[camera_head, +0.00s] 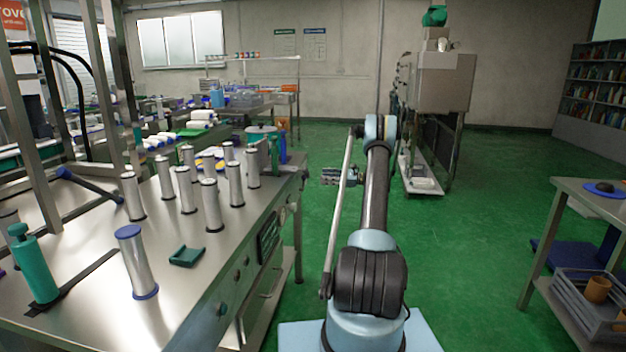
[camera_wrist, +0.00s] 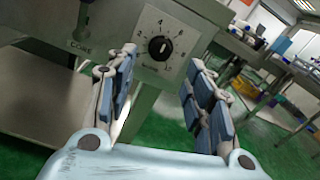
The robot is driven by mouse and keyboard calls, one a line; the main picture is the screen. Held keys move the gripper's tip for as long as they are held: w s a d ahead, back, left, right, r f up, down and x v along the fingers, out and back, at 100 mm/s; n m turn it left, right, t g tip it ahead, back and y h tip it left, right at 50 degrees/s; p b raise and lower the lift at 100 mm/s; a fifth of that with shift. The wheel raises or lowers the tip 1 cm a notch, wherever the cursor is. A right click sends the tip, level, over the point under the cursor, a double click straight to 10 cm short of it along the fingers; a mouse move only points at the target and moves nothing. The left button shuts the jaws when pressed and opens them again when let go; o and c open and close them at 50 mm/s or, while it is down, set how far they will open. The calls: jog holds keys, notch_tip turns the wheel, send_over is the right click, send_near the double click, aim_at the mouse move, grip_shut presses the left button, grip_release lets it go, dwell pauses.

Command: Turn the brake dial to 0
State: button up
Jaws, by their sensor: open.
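The brake dial (camera_wrist: 160,47) is a round black knob on a grey metal panel in the wrist view. A ring of numbers surrounds it; 4 and 6 show near its top. The label below is blurred, and I cannot tell which number the knob points to. My gripper (camera_wrist: 162,60) is open, its blue-grey padded fingers spread on either side of the dial in the picture. Nothing is between the fingers, and the knob appears beyond them, untouched. In the head view my gripper (camera_head: 333,176) shows small, left of my arm; I cannot pick out the dial there for certain.
A grey machine (camera_head: 443,82) stands behind my arm. A side table (camera_head: 590,200) is at right. Green floor between them is open.

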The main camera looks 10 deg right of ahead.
aim_at(307, 175)
jog(key=x, duration=0.7)
jog(key=shift+a, duration=0.25)
jog(key=shift+w, duration=0.1)
jog(key=c, duration=1.1)
jog(key=shift+d, duration=0.1)
